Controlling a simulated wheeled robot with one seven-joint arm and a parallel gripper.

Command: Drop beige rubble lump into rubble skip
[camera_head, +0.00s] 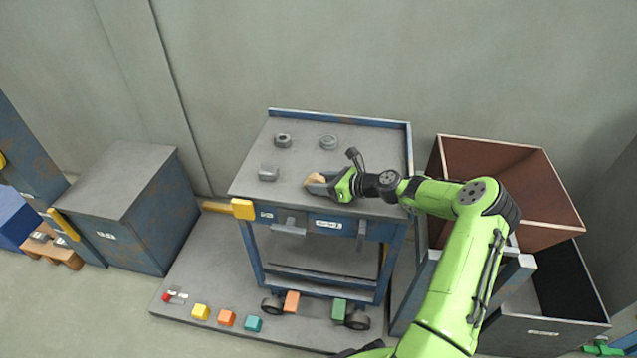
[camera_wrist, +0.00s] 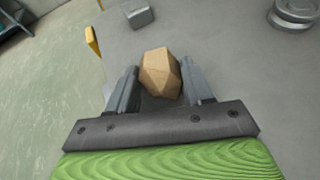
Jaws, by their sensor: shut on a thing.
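The beige rubble lump (camera_wrist: 160,73) is a faceted tan block held between the two fingers of my gripper (camera_wrist: 160,88) in the wrist view. In the head view the lump (camera_head: 315,180) shows at the tip of my gripper (camera_head: 318,185), over the grey top of the blue cart. I cannot tell whether the lump touches the cart top. An open brown-lined bin (camera_head: 500,180) stands right of the cart, and an open dark bin (camera_head: 560,290) stands in front of it. I cannot read their labels, so I cannot tell which is the rubble skip.
The cart top (camera_head: 360,135) has a raised back edge and carries two grey round parts (camera_head: 283,140) and a small grey block (camera_head: 268,173). A closed blue cabinet (camera_head: 140,200) stands at left. Several coloured blocks lie on the low platform (camera_head: 190,280) below.

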